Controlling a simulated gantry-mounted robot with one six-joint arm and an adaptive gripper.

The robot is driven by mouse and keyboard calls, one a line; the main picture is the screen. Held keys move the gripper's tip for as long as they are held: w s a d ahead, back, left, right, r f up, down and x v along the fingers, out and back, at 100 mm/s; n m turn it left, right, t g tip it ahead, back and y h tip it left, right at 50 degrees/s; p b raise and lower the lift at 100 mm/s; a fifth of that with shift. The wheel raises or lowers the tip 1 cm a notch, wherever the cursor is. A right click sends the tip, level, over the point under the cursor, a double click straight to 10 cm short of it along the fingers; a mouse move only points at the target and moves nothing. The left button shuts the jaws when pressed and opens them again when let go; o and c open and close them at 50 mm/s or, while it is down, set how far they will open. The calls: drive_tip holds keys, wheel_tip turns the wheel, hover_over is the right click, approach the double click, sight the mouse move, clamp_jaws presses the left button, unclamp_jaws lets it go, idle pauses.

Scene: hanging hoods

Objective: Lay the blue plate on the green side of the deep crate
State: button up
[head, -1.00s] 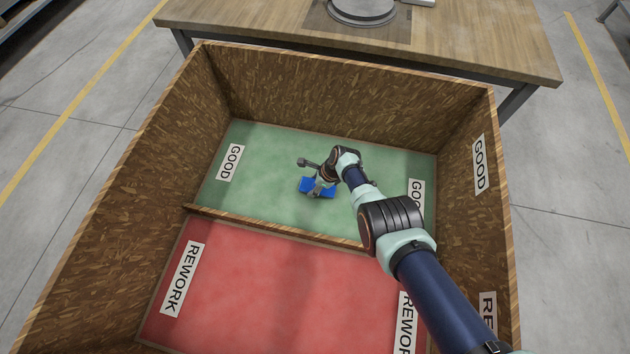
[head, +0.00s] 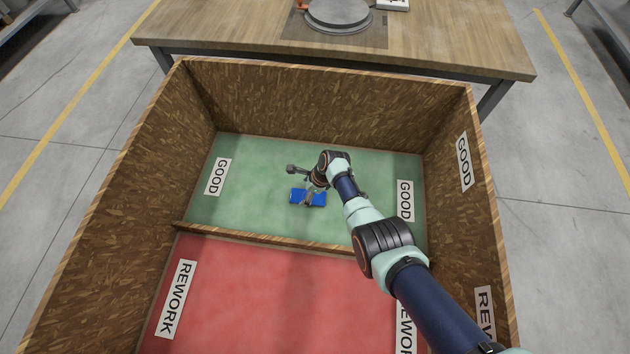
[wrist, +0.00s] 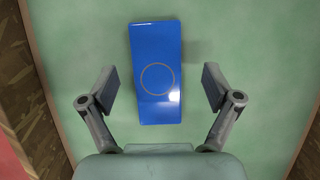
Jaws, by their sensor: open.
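The blue plate (head: 316,199) lies flat on the green side (head: 260,180) of the deep crate (head: 85,215), near the middle of that side. In the wrist view the blue plate (wrist: 156,50) is a rectangle with a thin ring marked on it. My gripper (head: 308,194) is over the plate inside the crate, and hides part of it in the head view. In the wrist view my gripper (wrist: 158,88) is open, with one finger on each side of the plate and a gap to both of its edges.
A low wooden divider (head: 265,240) separates the green side from the red side (head: 270,300), labelled REWORK. High crate walls stand around both. A wooden table (head: 440,50) with a round grey fixture (head: 338,14) stands behind the crate. The red side is empty.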

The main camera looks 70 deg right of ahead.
drive_tip(key=v, duration=1)
drive_tip(key=shift+r, duration=0.25)
drive_tip(key=shift+s+a, duration=0.1)
drive_tip(key=w+a+r+n+t+h+p, duration=0.1)
drive_tip(key=w+a+r+n+p, duration=0.4)
drive_tip(key=w+a+r+n, duration=0.4)
drive_tip(key=w+a+r+n+t+h+p, duration=0.1)
drive_tip(key=w+a+r+n+p, duration=0.45)
drive_tip(key=a+r, duration=0.4)
drive_tip(key=s+a+r+n+t+p, duration=0.1)
drive_tip(key=a+r+n+t+p, duration=0.25)
drive_tip(key=a+r+n, duration=0.85)
drive_tip(key=s+a+r+n+t+p, duration=0.15)
drive_tip(key=a+r+n+p, duration=0.35)
drive_tip(key=a+r, duration=0.8)
wheel_tip(320, 180, up, 43)
drive_tip(key=s+d+n+t+y+p, duration=0.1)
drive_tip(key=n+p, duration=0.1)
drive_tip(key=p, duration=3.6)
drive_tip(key=shift+s, duration=0.2)
